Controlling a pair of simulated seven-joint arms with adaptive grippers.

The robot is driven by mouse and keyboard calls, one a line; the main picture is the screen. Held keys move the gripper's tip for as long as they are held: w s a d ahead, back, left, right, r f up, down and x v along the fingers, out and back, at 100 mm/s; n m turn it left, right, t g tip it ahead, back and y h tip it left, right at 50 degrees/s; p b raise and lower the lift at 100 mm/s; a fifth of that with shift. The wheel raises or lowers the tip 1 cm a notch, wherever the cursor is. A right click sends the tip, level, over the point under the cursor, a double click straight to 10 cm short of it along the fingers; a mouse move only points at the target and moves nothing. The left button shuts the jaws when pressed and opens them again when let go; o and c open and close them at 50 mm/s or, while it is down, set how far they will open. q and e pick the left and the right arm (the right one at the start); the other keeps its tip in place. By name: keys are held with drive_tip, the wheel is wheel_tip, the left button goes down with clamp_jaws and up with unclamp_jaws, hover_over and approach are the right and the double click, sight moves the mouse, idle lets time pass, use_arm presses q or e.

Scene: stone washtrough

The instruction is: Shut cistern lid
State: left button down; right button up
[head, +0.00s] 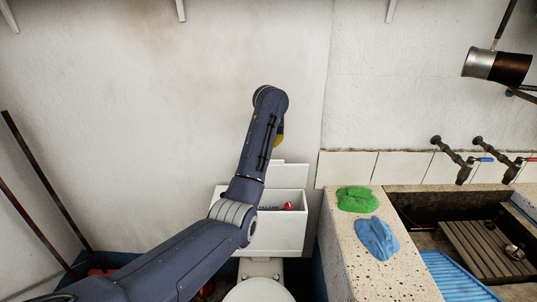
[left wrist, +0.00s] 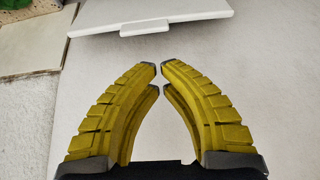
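The white cistern (head: 278,240) stands against the wall with its top open; a red part shows inside. Its white lid (head: 291,174) stands raised at the back of the cistern, partly hidden by my left arm. In the left wrist view a white panel with a small tab, apparently the lid (left wrist: 150,27), lies beyond the fingertips. My left gripper (left wrist: 160,66) has yellow fingers with their tips almost together and nothing between them. It is apart from the lid. In the head view my left gripper (head: 279,135) is mostly hidden behind its wrist, above the lid. My right gripper is not in view.
A white toilet seat (head: 259,291) is below the cistern. To the right, a speckled stone trough edge (head: 365,270) holds a green cloth (head: 357,199) and a blue cloth (head: 377,238). Taps (head: 450,155) are on the wall. Dark poles (head: 42,192) lean at left.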

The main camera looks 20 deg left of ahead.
use_arm(q)
drive_tip(key=x, duration=1)
drive_tip(key=shift+d, duration=0.35)
